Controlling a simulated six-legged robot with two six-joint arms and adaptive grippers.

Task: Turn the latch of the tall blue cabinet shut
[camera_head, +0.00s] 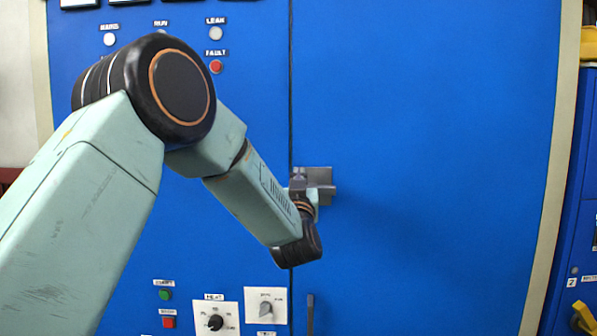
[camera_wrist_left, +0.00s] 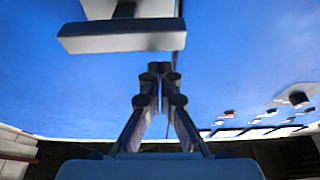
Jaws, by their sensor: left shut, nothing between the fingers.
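The tall blue cabinet (camera_head: 430,120) fills most of the head view, with a dark vertical seam left of its wide door panel. The grey latch (camera_head: 321,178) is at this seam, partly hidden by my left wrist. In the left wrist view the latch (camera_wrist_left: 120,37) is a grey bar lying crosswise in front of a lighter block. My left gripper (camera_head: 298,184) is beside the latch's left end in the head view. In the left wrist view its fingers (camera_wrist_left: 158,70) are shut and empty, with a visible gap in the picture between their tips and the bar. My right gripper is out of view.
Lamps and a red fault light (camera_head: 215,67) are at the cabinet's upper left. A green button (camera_head: 165,294), a red button (camera_head: 168,322) and knobs (camera_head: 215,322) are below. A grey upright bar (camera_head: 310,316) is at the bottom. The right door face is clear.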

